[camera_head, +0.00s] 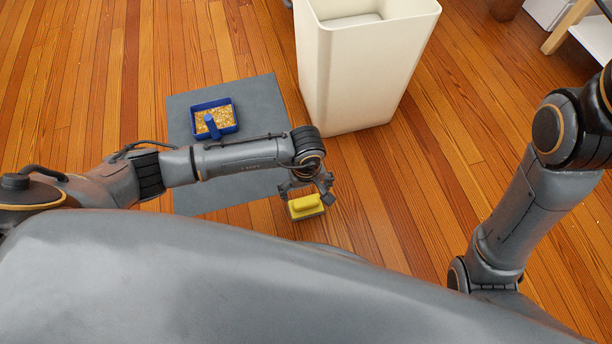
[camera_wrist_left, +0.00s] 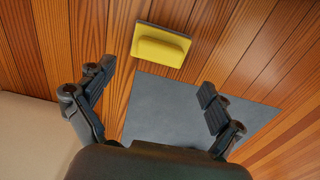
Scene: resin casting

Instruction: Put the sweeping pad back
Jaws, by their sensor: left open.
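The sweeping pad (camera_head: 306,207), a yellow grip on a dark grey base, lies on the wooden floor just off the edge of the grey mat (camera_head: 189,201). It also shows in the left wrist view (camera_wrist_left: 162,48), ahead of the fingers, at the upper middle. My left gripper (camera_head: 308,189) is above the pad in the head view, partly covering it. In the left wrist view my left gripper (camera_wrist_left: 155,80) has its fingers spread wide, with nothing between them. The pad is apart from the fingers there. My right arm shows at the right, but its gripper is out of view.
A blue tray (camera_head: 233,112) of golden granules with a blue-handled tool (camera_head: 211,125) stands on the mat. A tall cream bin (camera_head: 350,85) stands right of the mat. Wooden floor (camera_head: 400,190) is clear right of the pad.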

